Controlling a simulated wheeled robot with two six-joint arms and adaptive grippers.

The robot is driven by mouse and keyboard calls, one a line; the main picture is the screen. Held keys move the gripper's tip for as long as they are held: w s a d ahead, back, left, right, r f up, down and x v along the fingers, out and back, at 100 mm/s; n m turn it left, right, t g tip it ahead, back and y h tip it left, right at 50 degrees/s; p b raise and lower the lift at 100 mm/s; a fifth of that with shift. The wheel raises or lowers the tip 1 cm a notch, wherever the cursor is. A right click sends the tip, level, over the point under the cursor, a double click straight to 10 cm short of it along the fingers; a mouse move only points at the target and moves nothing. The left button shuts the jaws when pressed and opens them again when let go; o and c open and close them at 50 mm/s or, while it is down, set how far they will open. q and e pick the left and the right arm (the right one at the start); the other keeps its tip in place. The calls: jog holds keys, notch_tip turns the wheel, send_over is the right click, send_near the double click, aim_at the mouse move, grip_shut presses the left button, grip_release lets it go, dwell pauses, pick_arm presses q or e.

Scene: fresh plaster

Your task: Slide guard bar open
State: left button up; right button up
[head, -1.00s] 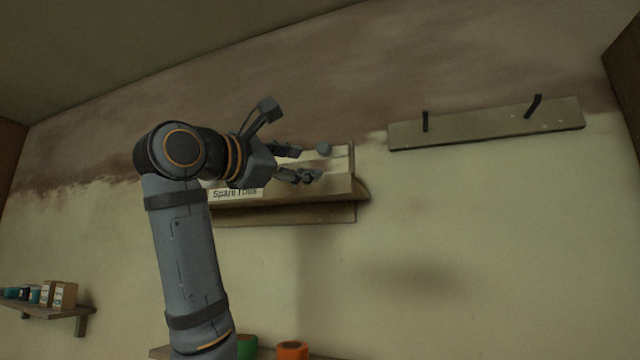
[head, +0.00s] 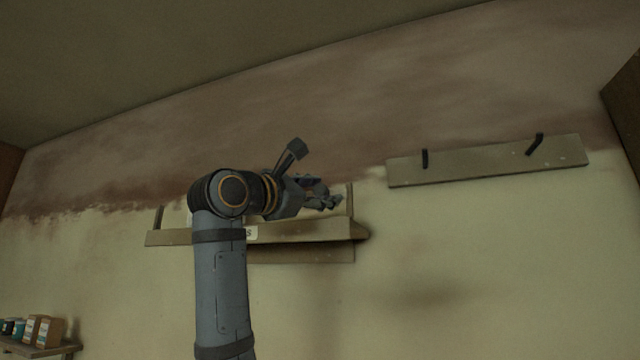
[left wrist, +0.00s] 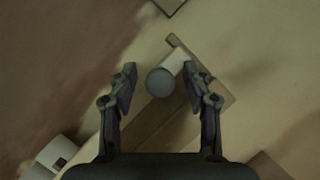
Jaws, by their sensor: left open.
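A wooden shelf (head: 300,230) with a low front lip hangs on the wall, with an upright post at each end. My left gripper (head: 328,196) is open in front of its right part, hiding much of what is between the posts. In the left wrist view, a round grey knob (left wrist: 161,84) shows between the open fingers of my left gripper (left wrist: 159,70), with no clear contact. A pale cylinder (left wrist: 178,60) is just beyond the knob. I cannot make out the guard bar clearly. My right gripper is not in view.
A board with two dark hooks (head: 490,160) is on the wall to the right. A small shelf with boxes (head: 44,332) is at the lower left. The plaster wall below the right board is clear.

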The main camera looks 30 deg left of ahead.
pick_arm(q)
jog(key=shift+c, duration=0.4)
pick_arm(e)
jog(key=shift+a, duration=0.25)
pick_arm(q)
jog(key=shift+c, duration=1.2)
jog(key=shift+s+r, duration=0.1)
jog(key=shift+s, duration=0.1)
grip_shut()
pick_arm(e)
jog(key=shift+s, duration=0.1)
